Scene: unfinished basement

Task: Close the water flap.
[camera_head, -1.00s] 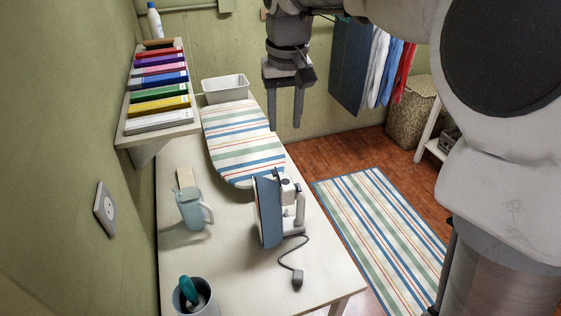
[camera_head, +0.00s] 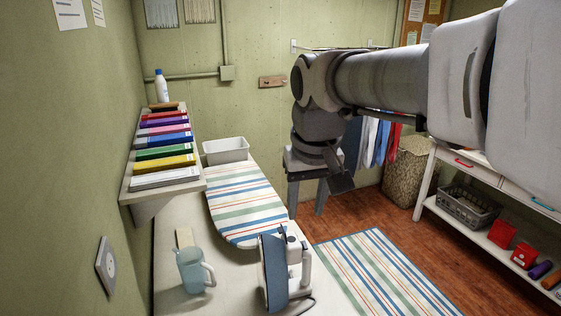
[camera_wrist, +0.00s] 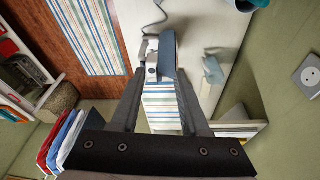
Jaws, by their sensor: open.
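The iron (camera_head: 297,264) stands on its heel on the white table, its blue soleplate (camera_head: 273,272) facing left. It also shows in the wrist view (camera_wrist: 167,58), between and beyond my fingers. The water flap is too small to make out; whether it is open or shut cannot be told. My gripper (camera_head: 307,202) points downward with fingers apart and empty, behind and slightly right of the iron in the head view. It touches nothing that I can see. In the wrist view the open fingers (camera_wrist: 160,80) frame the striped ironing board.
The striped ironing board (camera_head: 240,203) lies behind the iron. A blue pitcher (camera_head: 190,272) stands left of it. A shelf of coloured books (camera_head: 162,150) hangs on the left wall. A white bin (camera_head: 226,150) is at the back. Floor with a striped rug (camera_head: 385,275) is at right.

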